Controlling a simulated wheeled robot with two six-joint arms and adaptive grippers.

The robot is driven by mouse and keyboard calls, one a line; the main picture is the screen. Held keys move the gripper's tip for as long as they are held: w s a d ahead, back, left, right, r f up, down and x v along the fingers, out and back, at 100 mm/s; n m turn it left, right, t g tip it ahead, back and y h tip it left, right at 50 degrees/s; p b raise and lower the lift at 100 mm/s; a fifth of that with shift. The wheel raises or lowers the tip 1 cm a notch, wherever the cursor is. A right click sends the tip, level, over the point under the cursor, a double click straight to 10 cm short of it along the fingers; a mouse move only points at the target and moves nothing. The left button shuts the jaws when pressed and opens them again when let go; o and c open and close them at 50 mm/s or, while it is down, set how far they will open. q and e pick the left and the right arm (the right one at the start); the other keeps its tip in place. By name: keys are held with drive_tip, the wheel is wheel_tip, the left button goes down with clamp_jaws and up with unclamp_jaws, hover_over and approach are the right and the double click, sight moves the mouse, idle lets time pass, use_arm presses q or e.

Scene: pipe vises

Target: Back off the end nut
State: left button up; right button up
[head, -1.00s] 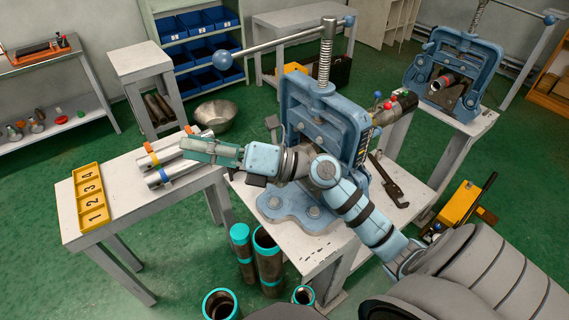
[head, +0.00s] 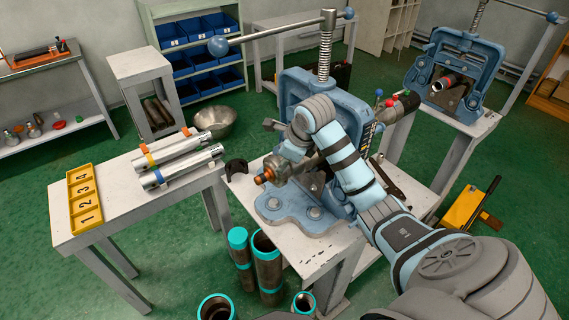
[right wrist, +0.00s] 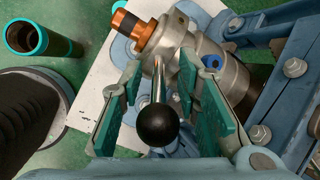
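A copper-coloured end nut (head: 264,178) sits at the tip of a metal fitting (head: 280,168) clamped in the near blue vise (head: 292,205). In the right wrist view the end nut (right wrist: 134,28) is at the top, on the silver fitting body (right wrist: 178,48). A metal lever with a black ball knob (right wrist: 157,124) sticks out from the fitting towards the camera. My right gripper (right wrist: 159,68) is open, its teal pads either side of the lever, with gaps visible. In the head view its fingers are hidden behind my arm. My left gripper is out of view.
Two silver pipes (head: 180,165) with coloured bands and a yellow numbered tray (head: 84,197) are on the left table. A long vise handle (head: 275,34) crosses above. Teal-ended pipes (head: 266,258) stand on the floor. A second vise (head: 455,72) is at the right.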

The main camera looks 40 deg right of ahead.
drive_tip(key=shift+w+f, duration=0.15)
drive_tip(key=shift+f, duration=0.25)
drive_tip(key=shift+a, duration=0.1)
drive_tip(key=shift+c, duration=0.2)
drive_tip(key=c, duration=0.7)
clamp_jaws()
